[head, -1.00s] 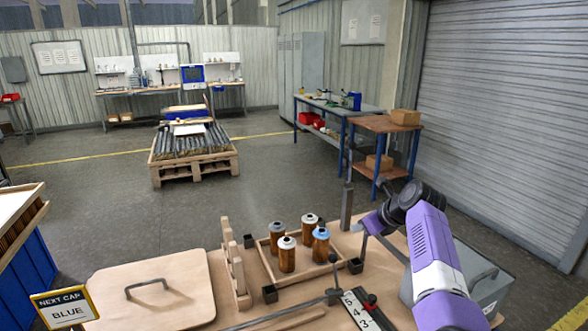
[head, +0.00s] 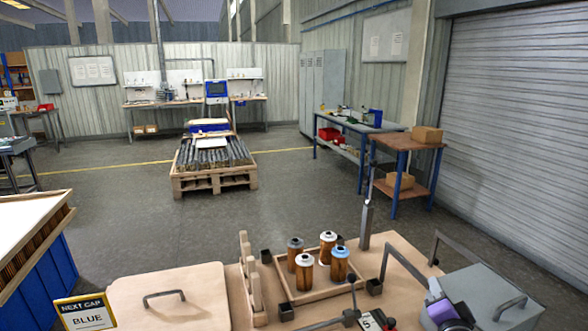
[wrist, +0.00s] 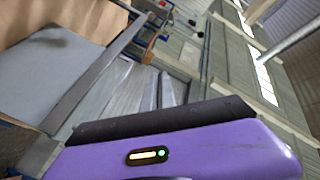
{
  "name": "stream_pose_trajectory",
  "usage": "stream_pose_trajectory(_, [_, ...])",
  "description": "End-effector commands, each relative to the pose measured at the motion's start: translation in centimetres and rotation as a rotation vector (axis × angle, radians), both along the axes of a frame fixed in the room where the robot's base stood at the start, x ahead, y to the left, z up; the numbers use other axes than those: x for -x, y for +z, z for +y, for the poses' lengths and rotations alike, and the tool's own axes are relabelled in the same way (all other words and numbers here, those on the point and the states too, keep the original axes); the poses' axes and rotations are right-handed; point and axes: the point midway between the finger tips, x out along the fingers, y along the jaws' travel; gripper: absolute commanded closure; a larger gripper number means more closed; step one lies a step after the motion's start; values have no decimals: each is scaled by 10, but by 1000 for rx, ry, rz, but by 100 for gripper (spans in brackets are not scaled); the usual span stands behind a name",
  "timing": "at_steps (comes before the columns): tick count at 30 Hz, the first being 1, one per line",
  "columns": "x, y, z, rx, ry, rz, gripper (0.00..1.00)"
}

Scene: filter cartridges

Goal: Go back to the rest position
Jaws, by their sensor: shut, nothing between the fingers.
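My gripper (wrist: 163,121) shows in the wrist view as a purple housing with a black edge and a small lit indicator. It is shut with nothing held, and its fingertips are not clearly visible. In the head view only a purple and dark part of my arm shows at the bottom right edge. Cartridges with amber bodies stand upright in a wooden tray (head: 311,293): a grey-capped one (head: 295,255), two white-capped ones (head: 328,248) (head: 304,273), and a blue-capped one (head: 339,264). My gripper is apart from them.
A lidded wooden board (head: 170,280) with a handle lies left. A sign (head: 84,313) reads "NEXT CAP BLUE". A wooden rack (head: 251,278) stands beside the tray. A grey post (head: 367,222) and a grey box (head: 490,290) are right. Floor beyond the table is open, with a pallet (head: 212,180) farther off.

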Motion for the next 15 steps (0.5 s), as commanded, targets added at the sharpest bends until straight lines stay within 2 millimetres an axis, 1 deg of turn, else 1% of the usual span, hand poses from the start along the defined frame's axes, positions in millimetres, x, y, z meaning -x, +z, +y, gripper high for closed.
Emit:
stream_pose_trajectory(1, [23, -10, 5, 75, 6, 1, 100])
stream_pose_trajectory(7, [105, -27, 26, 349, 34, -14, 100])
stream_pose_trajectory(11, [160, -31, 43, 502, 54, -21, 100])
stream_pose_trajectory(12, [177, -32, 48, 544, 61, -21, 100])
stream_pose_trajectory(14, [202, -31, 57, 604, 71, -23, 100])
stream_pose_trajectory(15, [219, -31, 62, 640, 78, -23, 100])
